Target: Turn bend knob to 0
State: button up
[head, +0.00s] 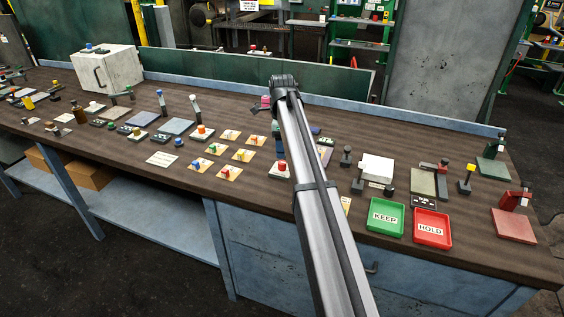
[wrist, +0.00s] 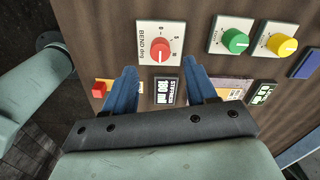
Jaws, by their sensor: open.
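The bend knob (wrist: 160,48) is a round red dial on a white plate marked "BEND deg" in the wrist view. Small scale marks run around it, but I cannot read its setting clearly. My gripper (wrist: 159,68) is open, with two blue fingers pointing toward the plate. The fingertips show near the lower corners of the plate, left and right, with the knob beyond the gap between them. Nothing is held. In the head view my arm hides the fingers, and I cannot tell which red knob is the bend knob.
A dark display (wrist: 165,91) sits below the knob plate. A green knob (wrist: 235,41) and a yellow knob (wrist: 282,45) stand to the right, and a red button (wrist: 99,89) at lower left. The head view shows a green KEEP tray (head: 385,231) and red HOLD tray (head: 431,242).

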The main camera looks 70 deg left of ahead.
aim_at(282, 162)
jog(key=shift+f, duration=3.4)
jog(key=shift+c, duration=0.3)
jog(key=c, duration=1)
